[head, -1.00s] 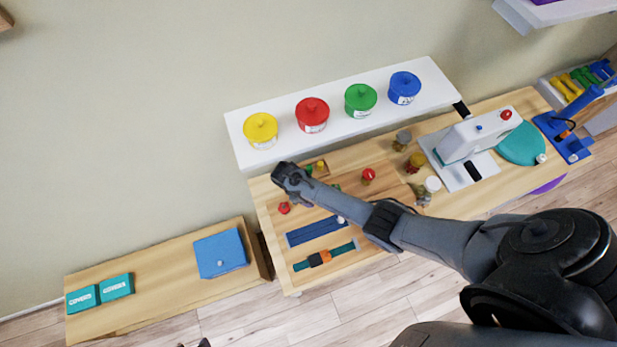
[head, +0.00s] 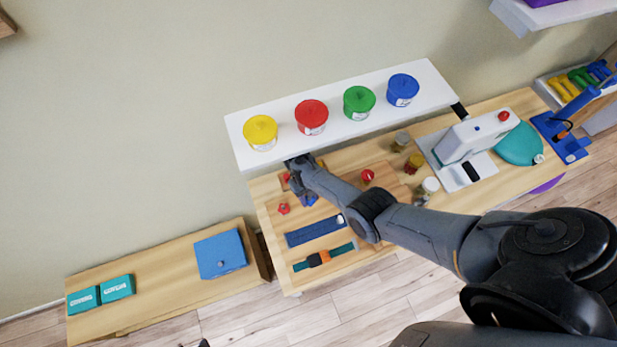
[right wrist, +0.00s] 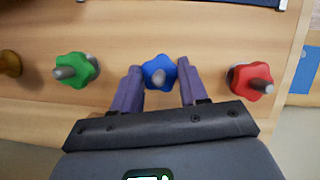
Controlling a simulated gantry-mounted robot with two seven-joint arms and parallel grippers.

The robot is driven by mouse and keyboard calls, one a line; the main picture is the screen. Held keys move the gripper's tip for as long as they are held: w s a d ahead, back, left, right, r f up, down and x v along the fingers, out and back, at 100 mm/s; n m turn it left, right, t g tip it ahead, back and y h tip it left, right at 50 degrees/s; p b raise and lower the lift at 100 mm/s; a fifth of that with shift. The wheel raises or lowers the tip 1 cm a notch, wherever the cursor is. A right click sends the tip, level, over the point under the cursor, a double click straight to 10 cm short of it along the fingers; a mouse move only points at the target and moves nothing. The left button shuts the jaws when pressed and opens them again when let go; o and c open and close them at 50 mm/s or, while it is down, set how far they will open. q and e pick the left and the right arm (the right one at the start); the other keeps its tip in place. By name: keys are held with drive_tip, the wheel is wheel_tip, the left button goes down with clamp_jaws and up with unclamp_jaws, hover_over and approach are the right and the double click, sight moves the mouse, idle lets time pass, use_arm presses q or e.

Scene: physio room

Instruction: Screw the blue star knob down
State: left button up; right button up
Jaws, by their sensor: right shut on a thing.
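The blue star knob (right wrist: 158,73) sits on a threaded post in the wooden board, between the two fingers of my right gripper (right wrist: 160,82) in the right wrist view. The fingers are shut on its sides. In the head view the right gripper (head: 303,192) is low over the left part of the table, and little of the blue knob shows beside it. I cannot tell how far down the post the knob sits. Of my left gripper, at most a small dark tip shows at the bottom edge of the head view.
In the right wrist view a green star knob (right wrist: 76,70) stands left of the blue one and a red star knob (right wrist: 250,78) right. A dark blue strap (head: 314,231) lies nearer on the table. A white shelf (head: 240,130) with lidded tubs overhangs the back.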

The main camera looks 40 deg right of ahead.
drive_tip(key=shift+r+m+y, duration=0.15)
drive_tip(key=shift+m+y, duration=0.45)
drive_tip(key=shift+m, duration=0.6)
drive_tip(key=o, duration=1.1)
drive_tip(key=shift+c, duration=0.2)
